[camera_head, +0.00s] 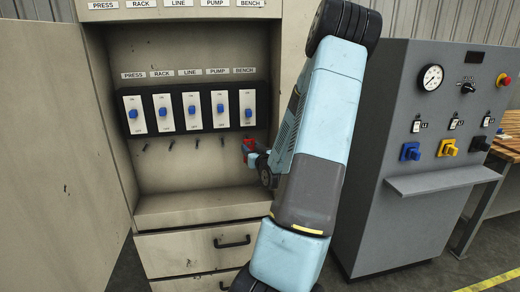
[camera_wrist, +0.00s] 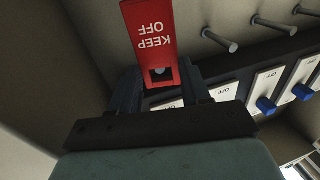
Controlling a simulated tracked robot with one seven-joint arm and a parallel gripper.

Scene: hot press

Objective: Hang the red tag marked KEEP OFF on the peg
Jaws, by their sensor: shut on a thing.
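The red tag (camera_wrist: 152,32) marked KEEP OFF fills the top middle of the wrist view, its lettering upside down there. My gripper (camera_wrist: 158,78) is shut on the tag's end near its hole. In the head view the tag (camera_head: 247,146) is a small red patch below the BENCH switch, with my gripper (camera_head: 256,158) at its right. Pegs stick out in a row under the switches, such as the one below PUMP (camera_head: 222,141). The wrist view shows several pegs, the nearest (camera_wrist: 220,40) to the right of the tag. I cannot tell whether a peg is in the hole.
Several white switches with blue levers (camera_head: 192,111) sit above the pegs inside the open cabinet (camera_head: 190,180). Its door (camera_head: 50,150) stands open at left. A grey control console (camera_head: 400,235) stands to the right of my arm. A ledge and drawers (camera_head: 205,245) lie below.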

